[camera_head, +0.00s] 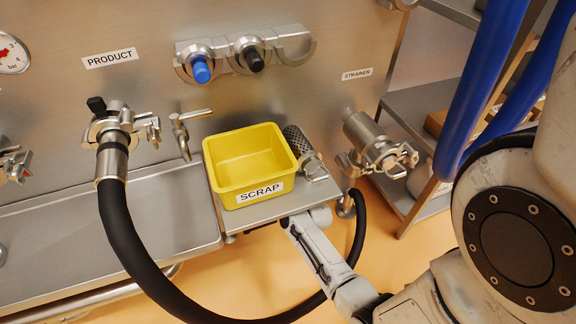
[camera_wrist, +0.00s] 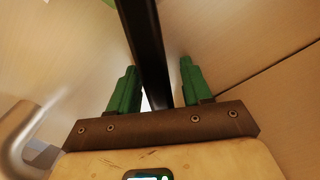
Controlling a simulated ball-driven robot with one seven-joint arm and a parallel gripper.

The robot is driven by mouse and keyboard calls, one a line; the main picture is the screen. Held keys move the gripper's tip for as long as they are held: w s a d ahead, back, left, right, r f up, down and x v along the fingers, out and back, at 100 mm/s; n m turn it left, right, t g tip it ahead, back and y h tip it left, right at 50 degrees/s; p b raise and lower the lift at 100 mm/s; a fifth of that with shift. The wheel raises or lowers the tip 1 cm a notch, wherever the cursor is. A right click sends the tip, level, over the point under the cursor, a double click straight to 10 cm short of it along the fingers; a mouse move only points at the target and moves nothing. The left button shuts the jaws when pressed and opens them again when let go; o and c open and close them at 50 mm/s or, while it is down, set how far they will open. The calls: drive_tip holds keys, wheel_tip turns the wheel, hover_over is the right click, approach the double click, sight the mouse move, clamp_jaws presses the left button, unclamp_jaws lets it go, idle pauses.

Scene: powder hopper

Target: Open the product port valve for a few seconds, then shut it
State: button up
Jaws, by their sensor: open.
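The product port (camera_head: 116,122) is on the steel panel below the PRODUCT label (camera_head: 110,58), in the head view. A black-tipped handle (camera_head: 96,104) sticks up at its upper left, and a clamp (camera_head: 148,128) sits on its right. A thick black hose (camera_head: 118,225) hangs from the port. My gripper's green fingers (camera_wrist: 158,66) are apart in the wrist view. A black bar or hose (camera_wrist: 150,45) runs between or behind them, and I cannot tell whether it touches. In the head view my arm reaches below the scrap bin's shelf, and my fingers cannot be made out.
A yellow SCRAP bin (camera_head: 228,184) stands on a steel shelf (camera_head: 290,203), beside a perforated strainer basket (camera_head: 299,143). A T-handled tap (camera_head: 188,125) is right of the port. The strainer housing (camera_head: 370,142) projects at right. The hose loops across the floor area near my arm.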

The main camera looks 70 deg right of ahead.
clamp_jaws()
idle(0.4)
